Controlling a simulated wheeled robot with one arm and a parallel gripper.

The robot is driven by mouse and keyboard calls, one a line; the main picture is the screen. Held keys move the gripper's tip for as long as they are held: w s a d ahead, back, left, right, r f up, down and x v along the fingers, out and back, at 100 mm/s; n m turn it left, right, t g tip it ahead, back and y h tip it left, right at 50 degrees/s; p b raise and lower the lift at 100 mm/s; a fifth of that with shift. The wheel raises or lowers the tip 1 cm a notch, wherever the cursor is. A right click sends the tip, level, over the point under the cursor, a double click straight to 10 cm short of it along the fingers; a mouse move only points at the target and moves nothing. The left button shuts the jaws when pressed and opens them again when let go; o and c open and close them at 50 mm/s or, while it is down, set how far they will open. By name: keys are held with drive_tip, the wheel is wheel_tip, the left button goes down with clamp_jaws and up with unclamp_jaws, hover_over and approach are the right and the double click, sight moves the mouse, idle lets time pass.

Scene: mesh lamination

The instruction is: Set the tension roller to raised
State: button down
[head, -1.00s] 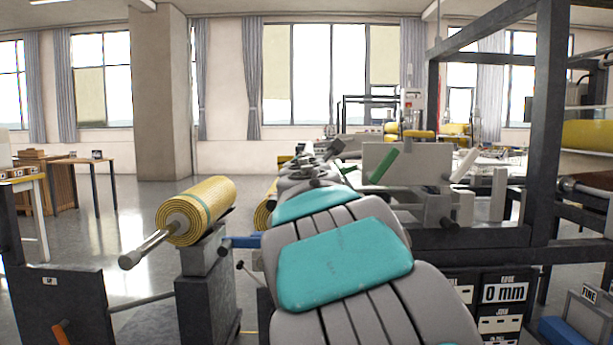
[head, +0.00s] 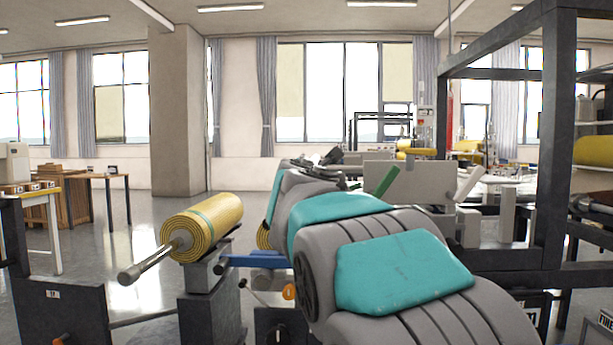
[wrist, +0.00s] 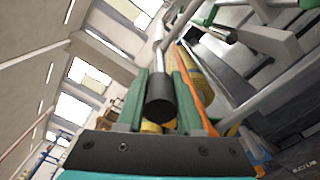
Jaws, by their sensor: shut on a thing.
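In the wrist view my gripper (wrist: 161,78) has two green fingers standing on either side of a black cylindrical grip (wrist: 160,103) on a pale metal rod. The fingers are shut on this grip, which looks like the end of a lever. Whether it belongs to the tension roller cannot be told. In the head view my grey and turquoise arm hides most of the gripper and the grip.
A yellow mesh roll (head: 203,228) on a metal shaft sits on a dark stand at left. A dark machine frame (head: 556,150) rises at right. A table (head: 108,178) with a wooden stack stands far left. Open floor lies between the roll and the table.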

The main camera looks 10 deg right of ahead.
drive_tip(key=c, duration=0.6)
unclamp_jaws()
drive_tip(key=v, duration=0.7)
drive_tip(key=shift+s+a+b, duration=0.15)
drive_tip(key=shift+s+b, duration=0.2)
